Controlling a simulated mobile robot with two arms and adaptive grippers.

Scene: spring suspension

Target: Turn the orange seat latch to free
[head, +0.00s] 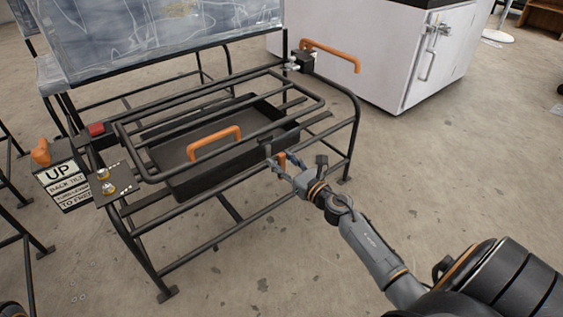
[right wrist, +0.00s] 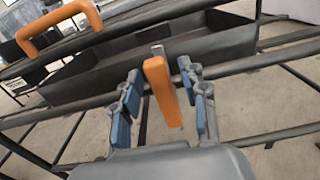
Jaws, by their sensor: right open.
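The orange seat latch (head: 281,158) is a short bar at the front right of the black seat frame (head: 148,180), partly hidden by my right gripper in the head view. In the right wrist view the orange latch (right wrist: 160,90) hangs roughly upright, tilted slightly, from a small metal piece at its top. My right gripper (head: 284,164) is open at the latch. In the right wrist view its blue-padded fingers (right wrist: 160,76) stand on either side of the latch, with a visible gap on both sides. My left gripper is not in view.
An orange lever (head: 335,55) sits at the back right. An orange knob (head: 41,152) stands above a sign (head: 66,185) reading "UP". A white cabinet (head: 385,55) stands behind.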

